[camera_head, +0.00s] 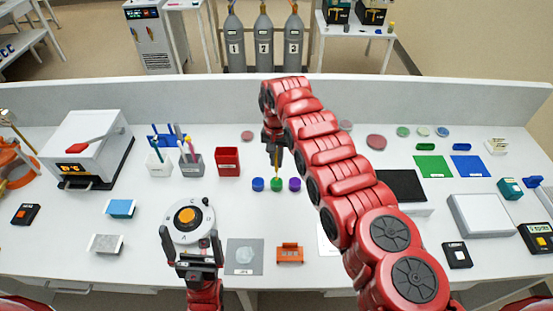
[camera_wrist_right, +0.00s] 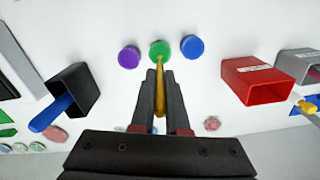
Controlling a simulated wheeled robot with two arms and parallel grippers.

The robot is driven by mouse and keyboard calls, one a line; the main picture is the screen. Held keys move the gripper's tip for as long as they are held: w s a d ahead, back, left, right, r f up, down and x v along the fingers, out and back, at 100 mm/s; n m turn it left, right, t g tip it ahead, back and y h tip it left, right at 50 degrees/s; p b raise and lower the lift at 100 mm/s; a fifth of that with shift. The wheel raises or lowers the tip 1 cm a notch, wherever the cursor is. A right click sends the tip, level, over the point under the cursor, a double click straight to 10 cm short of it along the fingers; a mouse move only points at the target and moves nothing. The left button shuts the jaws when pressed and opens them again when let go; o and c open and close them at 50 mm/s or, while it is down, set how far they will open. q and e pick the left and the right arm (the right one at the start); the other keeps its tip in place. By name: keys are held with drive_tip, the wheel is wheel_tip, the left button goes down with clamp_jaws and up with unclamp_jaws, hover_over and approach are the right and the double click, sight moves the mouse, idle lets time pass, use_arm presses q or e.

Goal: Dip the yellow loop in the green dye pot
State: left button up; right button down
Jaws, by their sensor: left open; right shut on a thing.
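My right gripper (camera_head: 275,147) is shut on the yellow loop (camera_head: 277,164), which points down at the green dye pot (camera_head: 276,185). In the right wrist view the yellow loop (camera_wrist_right: 160,90) runs forward between the fingers (camera_wrist_right: 160,78), its far end meeting the green pot (camera_wrist_right: 160,48) in the picture. I cannot tell whether the tip is in the dye or just above it. The blue pot (camera_head: 257,184) and purple pot (camera_head: 295,184) stand on either side. My left gripper (camera_head: 189,236) is open and empty, low in front of the white dial device (camera_head: 190,216).
A red open box (camera_head: 228,161) and pen holders (camera_head: 192,165) stand left of the pots. My right arm hides part of the bench to their right. A grey mat (camera_head: 244,257) and an orange block (camera_head: 289,254) lie in front.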

drive_tip(key=shift+s+f+b, duration=0.1)
drive_tip(key=shift+f+b, duration=0.45)
drive_tip(key=shift+f, duration=0.05)
idle(1.5)
wheel_tip(320, 180, up, 3)
drive_tip(key=shift+f+p, duration=0.2)
drive_tip(key=shift+p, duration=0.8)
wheel_tip(320, 180, up, 2)
drive_tip(key=shift+r+p, duration=0.1)
drive_tip(key=shift+p, duration=0.5)
drive_tip(key=shift+r, duration=1.15)
